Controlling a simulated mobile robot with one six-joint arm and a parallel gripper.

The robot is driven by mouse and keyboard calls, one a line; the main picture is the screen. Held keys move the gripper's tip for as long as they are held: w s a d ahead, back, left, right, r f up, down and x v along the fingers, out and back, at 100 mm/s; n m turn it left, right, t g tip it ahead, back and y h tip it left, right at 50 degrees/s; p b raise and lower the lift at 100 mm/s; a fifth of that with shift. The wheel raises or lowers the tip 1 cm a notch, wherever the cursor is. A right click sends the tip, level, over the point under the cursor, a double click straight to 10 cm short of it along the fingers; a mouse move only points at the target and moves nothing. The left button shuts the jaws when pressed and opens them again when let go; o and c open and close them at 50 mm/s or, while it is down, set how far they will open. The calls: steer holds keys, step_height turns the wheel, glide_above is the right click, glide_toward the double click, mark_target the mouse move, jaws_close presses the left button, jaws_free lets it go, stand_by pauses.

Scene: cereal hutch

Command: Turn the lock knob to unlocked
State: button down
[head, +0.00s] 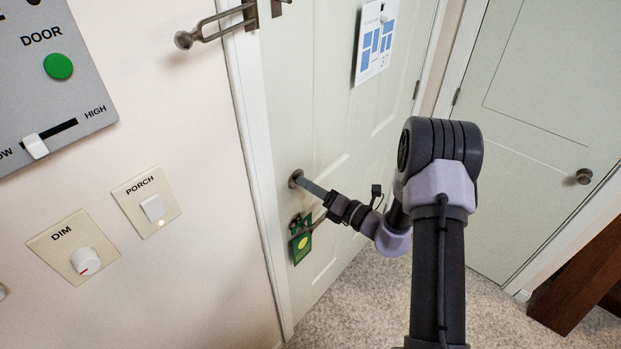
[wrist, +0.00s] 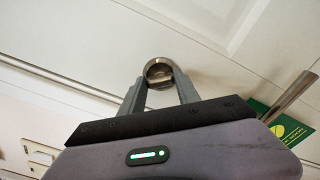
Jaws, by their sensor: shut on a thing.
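The lock knob (head: 294,179) is a small round metal piece on the pale door (head: 330,120), above the lever handle. In the wrist view the lock knob (wrist: 158,69) shows its round face between the fingertips, with a darker band across it. My gripper (head: 303,183) reaches it from the right and is shut on it; in the wrist view the two grey fingers of my gripper (wrist: 161,80) stand on either side of it. The fingers partly hide the knob. I cannot tell from its face whether it is locked or unlocked.
Just below is the door's lever handle (head: 304,229) with a green tag (head: 300,246) hanging from it. A swing-bar latch (head: 213,29) is higher up. A calendar (head: 375,42) hangs on the door. Porch switch (head: 153,208) and dimmer (head: 85,261) are left.

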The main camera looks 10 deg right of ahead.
steer(key=shift+m+p, duration=2.3)
steer(key=shift+m, duration=1.3)
steer(key=shift+f, duration=0.1)
steer(key=c, duration=0.9)
jaws_free()
steer(key=p+v, duration=0.1)
steer(key=v, duration=1.6)
steer(key=shift+s+d, duration=0.15)
